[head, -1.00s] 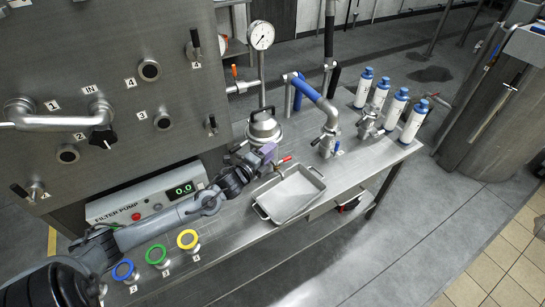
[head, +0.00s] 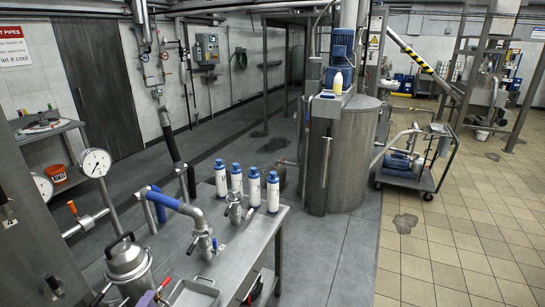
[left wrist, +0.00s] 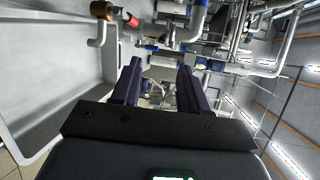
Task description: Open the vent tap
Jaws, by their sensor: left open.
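A small brass tap with a red handle (left wrist: 130,18) and a bent grey spout (left wrist: 97,38) shows at the top left of the left wrist view. In the head view a red handle (head: 165,283) shows at the bottom, beside the steel lidded filter vessel (head: 128,262). No label shows whether this is the vent tap. My left gripper (left wrist: 159,65) is open, its two dark purple fingers apart with nothing between them. The tap is ahead and left of the fingertips, not touching them. In the head view only a purple bit of the gripper shows at the bottom edge. My right gripper is out of view.
A grey metal tray (left wrist: 50,85) lies left of the fingers; its edge also shows in the head view (head: 195,290). A blue-and-steel pipe (head: 185,208), a pressure gauge (head: 95,163) and several white bottles (head: 254,188) stand on the steel bench (head: 245,248). A large tank (head: 340,155) stands beyond.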

